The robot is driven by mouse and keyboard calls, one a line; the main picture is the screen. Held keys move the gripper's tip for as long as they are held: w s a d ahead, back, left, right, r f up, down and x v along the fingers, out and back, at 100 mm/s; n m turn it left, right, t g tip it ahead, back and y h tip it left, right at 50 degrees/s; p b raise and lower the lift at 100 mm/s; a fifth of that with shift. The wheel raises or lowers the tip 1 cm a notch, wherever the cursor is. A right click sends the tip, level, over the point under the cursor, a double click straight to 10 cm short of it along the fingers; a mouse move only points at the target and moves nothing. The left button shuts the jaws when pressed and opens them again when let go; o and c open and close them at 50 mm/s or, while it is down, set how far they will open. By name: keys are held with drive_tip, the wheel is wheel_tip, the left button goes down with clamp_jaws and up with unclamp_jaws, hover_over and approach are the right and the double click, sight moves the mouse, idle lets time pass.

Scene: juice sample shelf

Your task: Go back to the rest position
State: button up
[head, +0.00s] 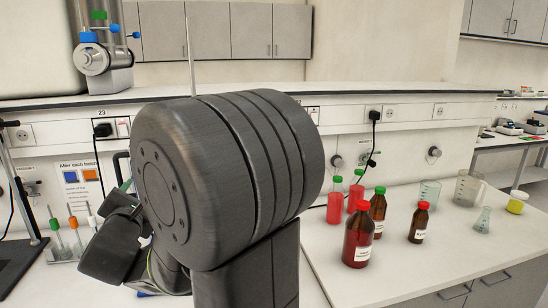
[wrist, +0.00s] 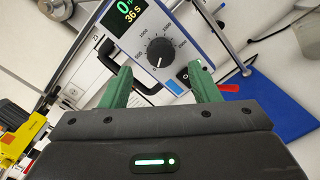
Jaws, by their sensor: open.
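My gripper shows in the wrist view with two green fingers (wrist: 162,88) spread wide apart, with nothing held between them. Beyond the fingers is a blue and white device (wrist: 145,40) with a round black dial and a lit green display. In the head view my dark arm fills the middle and hides much of the bench behind it.
A rack with pipettes (head: 63,250) is at left. A blue sheet (wrist: 270,108) and yellow device (wrist: 22,138) show in the wrist view.

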drive_tip(key=s+d+b, duration=0.1)
drive_tip(key=s, duration=0.6)
drive_tip(key=shift+s+d, duration=0.15)
drive_tip(key=shift+d, duration=0.05)
